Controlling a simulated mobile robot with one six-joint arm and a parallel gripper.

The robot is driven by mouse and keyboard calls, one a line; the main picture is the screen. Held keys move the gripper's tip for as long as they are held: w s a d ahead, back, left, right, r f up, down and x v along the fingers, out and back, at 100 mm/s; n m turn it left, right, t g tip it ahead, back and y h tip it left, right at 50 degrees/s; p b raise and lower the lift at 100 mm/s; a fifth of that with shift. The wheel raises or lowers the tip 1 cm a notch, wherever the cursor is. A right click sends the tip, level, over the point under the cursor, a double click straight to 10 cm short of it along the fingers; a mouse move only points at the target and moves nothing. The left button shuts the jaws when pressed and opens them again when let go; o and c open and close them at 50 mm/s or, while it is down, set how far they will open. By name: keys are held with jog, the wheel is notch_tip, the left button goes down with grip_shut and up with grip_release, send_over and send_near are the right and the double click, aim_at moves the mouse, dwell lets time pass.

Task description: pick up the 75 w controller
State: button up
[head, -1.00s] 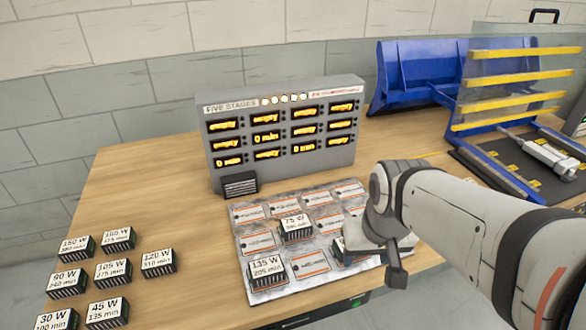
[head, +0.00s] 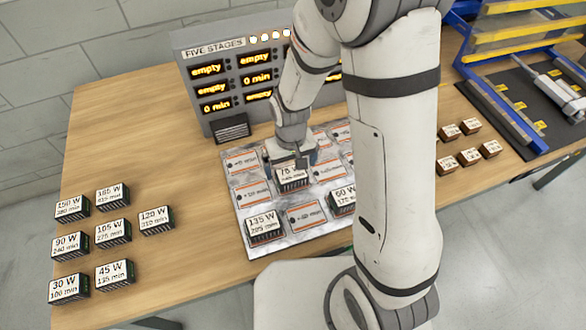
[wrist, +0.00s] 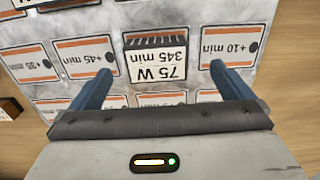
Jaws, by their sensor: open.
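The 75 W controller (head: 292,178) is a small black finned block with a white top label. It sits on the grey metallic board (head: 282,236) on the table. In the wrist view the controller (wrist: 156,62) shows between my fingers, a little beyond their tips, with its label reading "75 W 345 min" upside down. My gripper (wrist: 161,72) is open and empty, with a blue finger to either side of the controller and a gap on both sides. In the head view my gripper (head: 293,160) is just behind and above the controller and partly hidden by my arm.
The 135 W (head: 263,226) and 60 W (head: 342,198) controllers stand on the same board. Several more controllers (head: 112,232) stand at the table's left. The grey display panel (head: 205,118) rises behind the board. Small blocks (head: 468,156) stand right of my arm.

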aim_at(291, 173)
jog(key=f, duration=0.2)
jog(key=w+f+p, duration=0.1)
jog(key=f, duration=0.2)
jog(key=shift+w+d+f, duration=0.1)
jog(key=shift+f, duration=0.65)
jog(key=c, duration=1.2)
jog(key=shift+c, duration=0.2)
jog(key=shift+r, duration=0.15)
